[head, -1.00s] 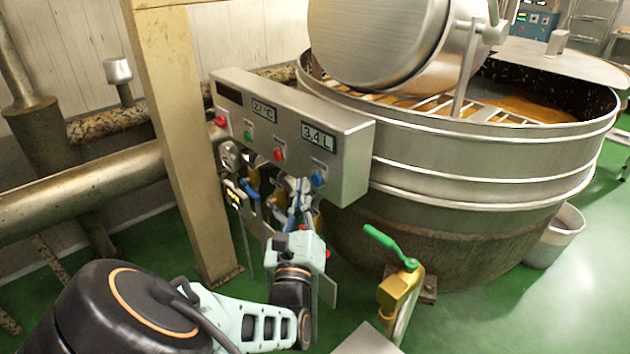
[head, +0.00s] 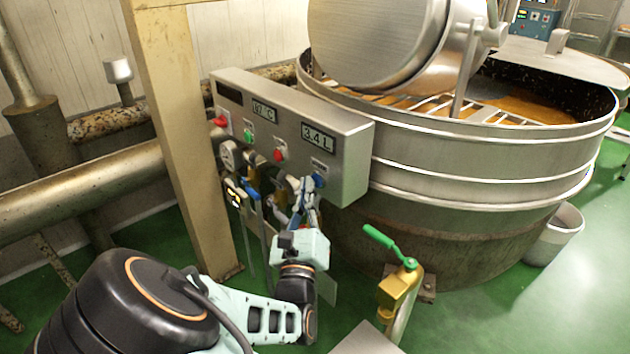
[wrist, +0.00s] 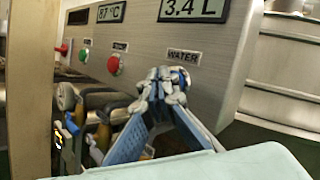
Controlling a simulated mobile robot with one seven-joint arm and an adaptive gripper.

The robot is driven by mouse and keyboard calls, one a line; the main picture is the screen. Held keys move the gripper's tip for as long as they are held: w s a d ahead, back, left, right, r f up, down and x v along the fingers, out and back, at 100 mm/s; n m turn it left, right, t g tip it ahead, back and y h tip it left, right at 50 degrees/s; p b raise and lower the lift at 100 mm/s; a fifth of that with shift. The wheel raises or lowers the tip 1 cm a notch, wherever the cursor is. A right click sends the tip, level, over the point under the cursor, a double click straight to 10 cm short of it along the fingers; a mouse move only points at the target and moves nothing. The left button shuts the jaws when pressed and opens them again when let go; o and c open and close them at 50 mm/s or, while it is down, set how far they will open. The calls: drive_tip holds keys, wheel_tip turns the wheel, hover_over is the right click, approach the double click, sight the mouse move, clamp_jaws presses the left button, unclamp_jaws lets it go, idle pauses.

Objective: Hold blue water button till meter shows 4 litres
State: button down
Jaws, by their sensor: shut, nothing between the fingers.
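The steel control box (head: 345,165) carries a litre meter (head: 318,137) that reads 3.4 L, which also shows in the wrist view (wrist: 193,8). The blue water button (head: 319,180) is below it, under the WATER label. My gripper (head: 306,184) is shut and empty, its fingertips right at the button's left side. In the wrist view the fingertips (wrist: 164,78) cover part of the blue button (wrist: 182,76). I cannot tell whether they touch or press it.
A red button (head: 280,155), a green button (head: 248,135) and a temperature display (head: 265,111) reading 87 °C are further left on the box. Pipes and valves crowd below it. A beige post (head: 180,130), a large kettle (head: 470,190) and a green-handled valve (head: 395,262) stand around.

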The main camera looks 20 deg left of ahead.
drive_tip(key=shift+w+d, duration=0.25)
drive_tip(key=shift+w, duration=0.15)
idle(1.9)
drive_tip(key=shift+p, duration=0.3)
drive_tip(key=shift+s+a+p, duration=0.45)
drive_tip(key=shift+s+p, duration=0.05)
drive_tip(key=shift+s, duration=0.35)
drive_tip(key=s, duration=0.1)
drive_tip(key=s+a+p, duration=0.1)
drive_tip(key=s, duration=0.1)
drive_tip(key=s+a+p, duration=0.1)
drive_tip(key=shift+s+a, duration=0.2)
drive_tip(key=shift+s, duration=0.05)
